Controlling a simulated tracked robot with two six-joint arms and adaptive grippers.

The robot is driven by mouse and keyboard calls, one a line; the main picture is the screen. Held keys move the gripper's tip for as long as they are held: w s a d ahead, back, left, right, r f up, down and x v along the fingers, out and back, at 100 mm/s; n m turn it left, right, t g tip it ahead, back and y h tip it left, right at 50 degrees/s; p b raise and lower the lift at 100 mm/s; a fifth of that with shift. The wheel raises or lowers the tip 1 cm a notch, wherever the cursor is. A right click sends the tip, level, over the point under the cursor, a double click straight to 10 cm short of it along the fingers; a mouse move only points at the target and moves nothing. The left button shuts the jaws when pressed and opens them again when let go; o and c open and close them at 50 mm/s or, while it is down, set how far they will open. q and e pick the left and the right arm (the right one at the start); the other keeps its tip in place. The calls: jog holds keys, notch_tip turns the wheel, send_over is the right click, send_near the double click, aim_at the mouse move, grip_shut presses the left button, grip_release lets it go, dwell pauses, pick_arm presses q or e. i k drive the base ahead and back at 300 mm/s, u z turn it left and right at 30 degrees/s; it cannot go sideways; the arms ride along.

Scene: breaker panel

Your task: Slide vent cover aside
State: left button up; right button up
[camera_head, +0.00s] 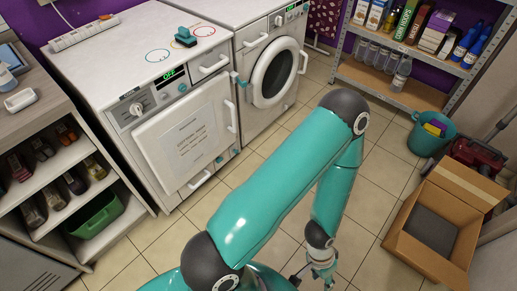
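I cannot pick out a vent cover for certain. The white machine (110,75) at the left has a flat front panel (185,140) with a printed sheet on it and a white handle at its right. A small white handle (199,180) sits low on the same front, near a small teal part (219,160). The display on this machine reads OFF. My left gripper (322,272) hangs low at the bottom centre, over the tiled floor and well away from the machine. It is small and partly cut off, so its opening is unclear. My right gripper is not in view.
A washing machine (272,70) with a round door stands beside the white machine. An open cardboard box (408,254), a teal bucket (424,139) and metal shelves (385,85) are at the right. A shelf unit (58,155) is at the left. Tiled floor lies between.

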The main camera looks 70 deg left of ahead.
aim_at(234, 150)
jog(key=z, duration=0.1)
jog(key=i, duration=1.15)
jog(key=u, duration=1.65)
jog(key=i, duration=0.25)
jog(key=u, duration=2.15)
jog(key=k, duration=0.35)
jog(key=u, duration=0.45)
jog(key=i, duration=1.35)
jog(key=z, duration=0.45)
